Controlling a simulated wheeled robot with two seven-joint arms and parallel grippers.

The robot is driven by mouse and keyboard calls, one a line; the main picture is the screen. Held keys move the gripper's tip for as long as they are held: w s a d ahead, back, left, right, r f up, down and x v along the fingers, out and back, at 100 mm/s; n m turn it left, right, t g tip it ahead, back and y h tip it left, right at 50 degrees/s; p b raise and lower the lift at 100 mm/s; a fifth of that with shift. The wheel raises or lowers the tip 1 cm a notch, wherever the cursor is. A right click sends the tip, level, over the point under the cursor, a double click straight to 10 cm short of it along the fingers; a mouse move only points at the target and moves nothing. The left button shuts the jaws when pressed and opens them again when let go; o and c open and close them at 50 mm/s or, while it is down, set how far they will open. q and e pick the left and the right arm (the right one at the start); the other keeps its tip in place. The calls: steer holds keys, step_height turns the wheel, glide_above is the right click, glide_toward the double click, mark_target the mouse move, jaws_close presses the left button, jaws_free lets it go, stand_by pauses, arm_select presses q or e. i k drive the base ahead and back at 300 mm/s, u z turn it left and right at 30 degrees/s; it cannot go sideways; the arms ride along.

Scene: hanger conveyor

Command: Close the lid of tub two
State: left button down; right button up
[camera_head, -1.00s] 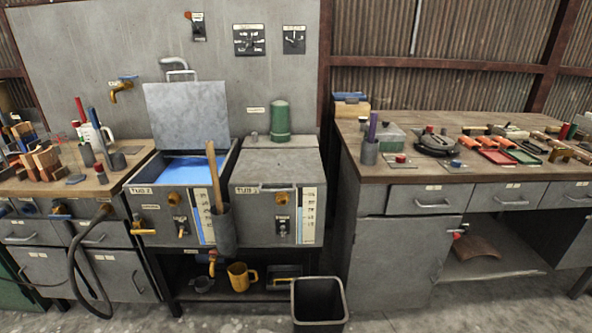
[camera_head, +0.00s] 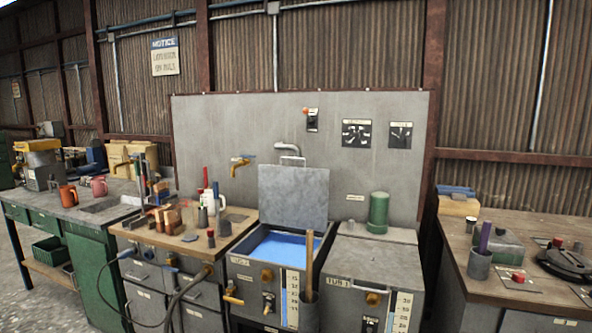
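The left tub (camera_head: 245,278) has a label that seems to read TUB 2. Its grey metal lid (camera_head: 294,197) stands open, raised at the back, with a handle at its top edge. Blue liquid (camera_head: 287,247) shows inside. The tub beside it on the right (camera_head: 375,256) has its grey lid shut; its label digit is hard to read. Neither of my grippers is in view.
A wooden handle (camera_head: 309,262) rises from a holder at the left tub's front. Cluttered benches flank the tubs: a wooden-topped left bench (camera_head: 190,248) and right bench (camera_head: 520,292).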

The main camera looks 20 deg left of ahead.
mark_target(292, 197)
steer(key=u, duration=0.55)
steer(key=k, duration=0.65)
steer(key=u, duration=1.2)
steer(key=i, duration=1.45)
steer(key=z, duration=0.8)
steer(key=i, duration=0.45)
steer(key=z, duration=0.4)
